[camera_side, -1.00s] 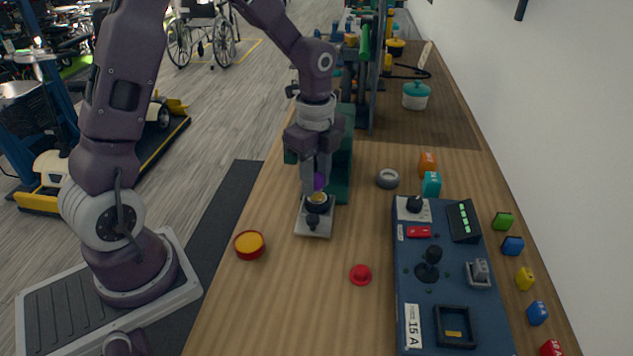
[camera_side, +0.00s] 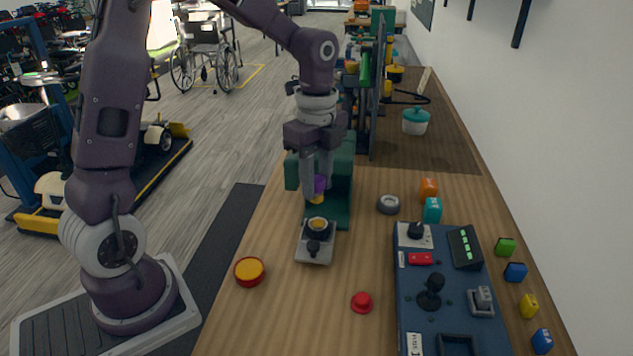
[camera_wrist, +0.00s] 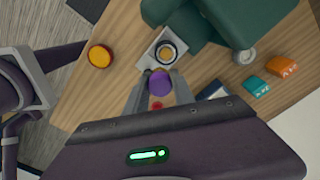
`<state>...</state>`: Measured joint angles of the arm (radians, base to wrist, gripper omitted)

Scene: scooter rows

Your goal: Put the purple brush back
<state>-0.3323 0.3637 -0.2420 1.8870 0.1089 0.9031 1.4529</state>
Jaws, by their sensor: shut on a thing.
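The purple brush (camera_side: 320,184) is between the fingers of my gripper (camera_side: 318,190), with a yellowish lower end showing under the purple. It also shows as a round purple top in the wrist view (camera_wrist: 160,82), between the fingertips (camera_wrist: 160,90). My gripper is shut on it. The fingers hide part of the brush.
A dark green machine (camera_side: 342,190) stands close behind my gripper. A red-rimmed yellow dish (camera_side: 249,270), a red button (camera_side: 362,301) and a grey ring (camera_side: 388,204) lie around. A blue control panel (camera_side: 408,290) is at right. The wood between the dish and panel is mostly clear.

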